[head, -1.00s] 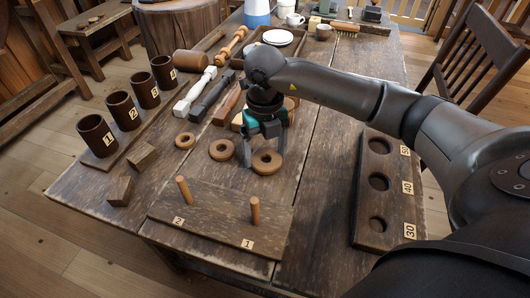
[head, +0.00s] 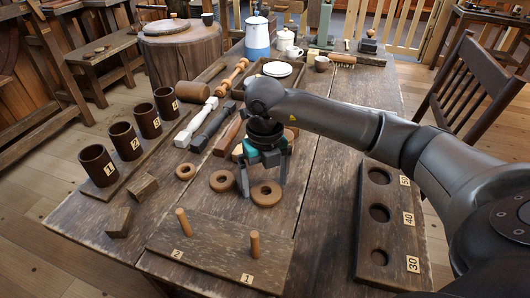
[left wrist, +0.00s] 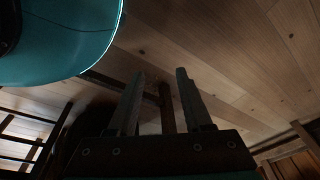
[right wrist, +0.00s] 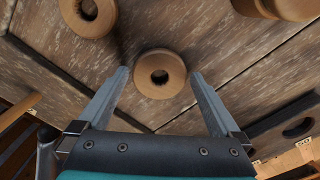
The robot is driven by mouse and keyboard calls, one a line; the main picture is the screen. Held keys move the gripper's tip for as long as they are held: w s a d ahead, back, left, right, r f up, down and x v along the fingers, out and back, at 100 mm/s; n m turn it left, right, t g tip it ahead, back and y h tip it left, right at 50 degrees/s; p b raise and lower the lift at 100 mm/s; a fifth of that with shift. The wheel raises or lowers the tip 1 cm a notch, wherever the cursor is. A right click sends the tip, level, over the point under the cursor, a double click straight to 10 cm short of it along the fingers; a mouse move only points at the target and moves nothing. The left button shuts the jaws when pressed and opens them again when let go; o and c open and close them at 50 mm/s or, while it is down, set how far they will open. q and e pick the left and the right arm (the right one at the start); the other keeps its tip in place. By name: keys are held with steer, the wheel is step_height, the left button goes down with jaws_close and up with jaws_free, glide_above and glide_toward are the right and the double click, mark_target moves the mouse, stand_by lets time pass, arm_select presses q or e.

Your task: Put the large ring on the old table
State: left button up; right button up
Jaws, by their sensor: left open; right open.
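Three wooden rings lie flat on the worn wooden table (head: 320,215). The large ring (head: 266,194) looks the widest and lies at the right of the row. The medium ring (head: 222,181) and the small ring (head: 185,171) lie to its left. My right gripper (head: 264,188) is open and points down at the large ring, with nothing held. In the right wrist view, a ring (right wrist: 160,73) shows between the open fingers, apart from both. My left gripper (left wrist: 158,72) is open and empty over the floor; the head view does not show it.
A board with two pegs (head: 215,250) lies in front of the rings. A board with numbered holes (head: 388,235) is at right. Several dark cups (head: 97,166) stand on a rack at left.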

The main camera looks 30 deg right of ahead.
arm_select(q)
steer(key=s+a+f+p, duration=0.3)
steer(key=s+a, duration=0.1)
steer(key=s, duration=0.1)
steer(key=shift+s+a+f, duration=0.25)
steer(key=shift+s, duration=0.05)
arm_select(e)
step_height(320, 180, up, 11)
arm_select(q)
steer(key=shift+s, duration=0.1)
